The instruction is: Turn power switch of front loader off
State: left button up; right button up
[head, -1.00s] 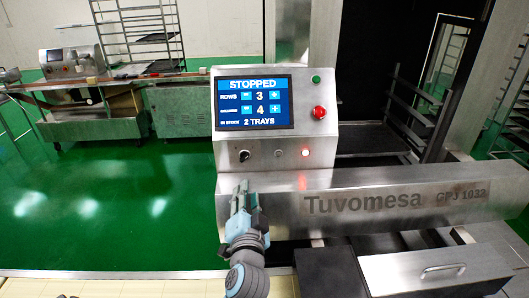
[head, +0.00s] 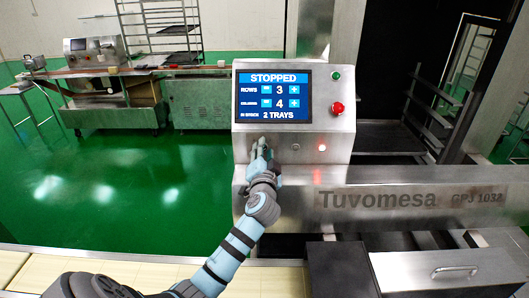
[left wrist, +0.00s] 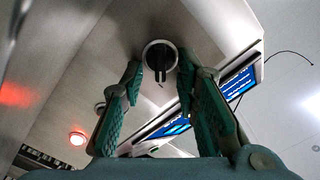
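The power switch (left wrist: 160,57) is a round knob with a dark grip bar on the sloped metal control panel (head: 343,135) of the front loader. In the head view my left gripper hides it. My left gripper (head: 260,152) is at the lower left of the panel. In the left wrist view the green fingers of the left gripper (left wrist: 159,75) are open, one on each side of the knob. I cannot tell whether they touch it. The screen (head: 272,96) reads STOPPED. A red lamp (head: 321,147) on the panel is lit. My right gripper is not in view.
A small grey button (head: 296,147) sits between the switch and the lamp. A green button (head: 336,76) and a red stop button (head: 337,108) are to the right of the screen. The metal Tuvomesa beam (head: 400,198) juts out below the panel.

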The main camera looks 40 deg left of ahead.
pick_arm(q)
jog(key=shift+s+a, duration=0.1)
jog(key=shift+c, duration=0.5)
jog(key=shift+a+f, duration=0.1)
jog(key=shift+a, duration=0.05)
grip_shut()
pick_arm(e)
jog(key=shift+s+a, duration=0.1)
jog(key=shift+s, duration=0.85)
